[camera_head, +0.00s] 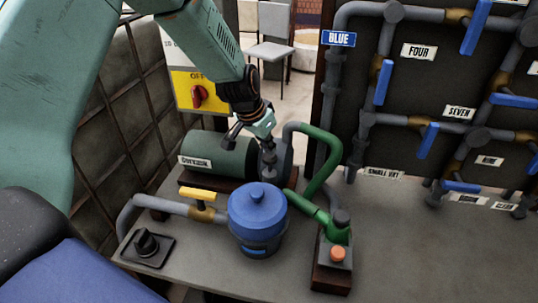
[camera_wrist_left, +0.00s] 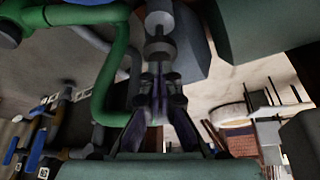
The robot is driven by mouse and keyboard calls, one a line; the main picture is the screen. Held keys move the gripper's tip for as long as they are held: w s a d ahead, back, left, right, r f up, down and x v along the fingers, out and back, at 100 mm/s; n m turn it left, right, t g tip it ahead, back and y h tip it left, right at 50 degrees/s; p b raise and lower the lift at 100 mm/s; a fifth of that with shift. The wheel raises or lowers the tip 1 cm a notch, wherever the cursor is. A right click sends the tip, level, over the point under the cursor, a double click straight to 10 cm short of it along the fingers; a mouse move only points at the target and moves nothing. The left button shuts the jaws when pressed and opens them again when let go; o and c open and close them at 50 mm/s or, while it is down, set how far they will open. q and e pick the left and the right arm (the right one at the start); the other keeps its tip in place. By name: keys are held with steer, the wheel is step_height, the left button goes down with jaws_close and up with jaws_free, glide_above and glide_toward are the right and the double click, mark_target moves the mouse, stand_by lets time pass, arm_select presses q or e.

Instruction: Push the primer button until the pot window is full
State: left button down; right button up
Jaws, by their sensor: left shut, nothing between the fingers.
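The primer button (camera_head: 338,253) is an orange knob on a small block at the front right of the grey bench. The blue pot (camera_head: 257,208) with a domed lid stands left of it. My left gripper (camera_head: 267,150) is shut and empty above and behind the pot, near the pump, away from the button. In the left wrist view its fingers (camera_wrist_left: 157,85) point toward a grey cylindrical fitting (camera_wrist_left: 158,25); contact is unclear. My right gripper is not seen.
A green motor (camera_head: 222,154) lies behind the pot. A green pipe (camera_head: 325,160) arches toward the button block. A yellow-handled valve (camera_head: 200,194) and a black knob (camera_head: 146,243) are at left. A red switch (camera_head: 198,96) and labelled pipes with blue handles stand behind.

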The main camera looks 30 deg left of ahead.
mark_target(269, 156)
arm_select(q)
steer(key=shift+f+b, duration=1.3)
steer(key=shift+f, duration=0.35)
steer(key=shift+r+p, duration=1.75)
steer(key=shift+r, duration=0.2)
steer(key=shift+f, duration=0.25)
steer(key=shift+r, duration=0.55)
steer(key=shift+p, duration=0.3)
step_height(269, 156, up, 6)
steer(key=p, duration=0.5)
steer(key=shift+f, duration=0.15)
